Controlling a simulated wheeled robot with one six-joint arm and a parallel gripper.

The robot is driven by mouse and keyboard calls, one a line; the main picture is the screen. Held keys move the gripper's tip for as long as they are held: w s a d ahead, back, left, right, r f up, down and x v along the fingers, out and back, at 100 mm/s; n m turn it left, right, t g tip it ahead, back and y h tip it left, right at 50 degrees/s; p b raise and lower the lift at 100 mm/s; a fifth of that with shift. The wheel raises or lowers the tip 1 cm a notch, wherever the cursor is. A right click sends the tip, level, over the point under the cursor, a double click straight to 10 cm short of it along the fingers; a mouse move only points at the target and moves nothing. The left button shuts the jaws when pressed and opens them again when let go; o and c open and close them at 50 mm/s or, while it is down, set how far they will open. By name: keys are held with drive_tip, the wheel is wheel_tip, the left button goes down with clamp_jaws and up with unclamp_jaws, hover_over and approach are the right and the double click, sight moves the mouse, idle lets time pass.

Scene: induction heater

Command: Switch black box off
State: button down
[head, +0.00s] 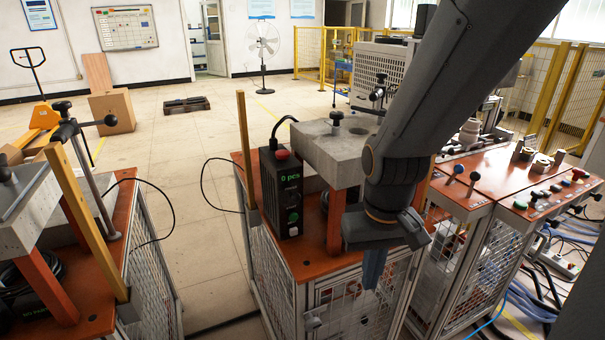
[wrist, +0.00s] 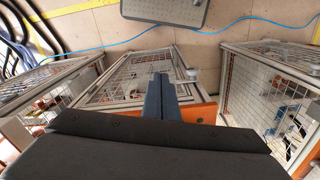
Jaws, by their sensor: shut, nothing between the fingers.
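The black box (head: 281,195) stands upright on the orange top of the middle cart in the head view. A red knob (head: 282,154) sits on its top. My gripper (head: 374,270) is to the right of the box and lower, pointing down at the cart's front edge. In the wrist view my gripper (wrist: 161,80) has its blue-grey fingers together with nothing between them. The box is not in the wrist view.
A grey block (head: 335,150) on orange posts stands right beside the box. A wooden post (head: 244,150) rises at its left. A control panel cart (head: 540,190) with several knobs is on the right. Another cart (head: 100,260) stands at left, with open floor between.

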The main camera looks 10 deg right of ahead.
drive_tip(key=w+a+r+n+t+h+p, duration=0.1)
drive_tip(key=w+a+r+p, duration=0.3)
drive_tip(key=a+r, duration=0.6)
drive_tip(key=w+a+r+n+t+h+p, duration=0.1)
drive_tip(key=w+a+r+p, duration=0.3)
drive_tip(key=a+r, duration=0.6)
wheel_tip(320, 180, up, 4)
drive_tip(key=w+t, duration=0.1)
drive_tip(key=w, duration=0.1)
drive_tip(key=shift+w+a+f+n+t+h, duration=0.15)
drive_tip(key=shift+w+n+t+h, duration=0.15)
drive_tip(key=shift+w+t+h, duration=0.1)
drive_tip(key=shift+f, duration=0.1)
drive_tip(key=p, duration=0.2)
approach(294, 197)
wheel_tip(294, 197, down, 3)
drive_tip(key=w+a, duration=0.2)
drive_tip(key=a, duration=0.1)
drive_tip(key=shift+w+d+f+p, duration=0.2)
drive_tip(key=shift+d+f+p, duration=0.25)
drive_tip(key=shift+d+f, duration=0.35)
drive_tip(key=shift+w+d+f+p, duration=0.2)
drive_tip(key=shift+d+f+p, duration=0.3)
drive_tip(key=shift+d, duration=0.45)
drive_tip(key=shift+a+f+b, duration=0.15)
drive_tip(key=shift+f+b, duration=0.1)
drive_tip(key=shift+b, duration=0.6)
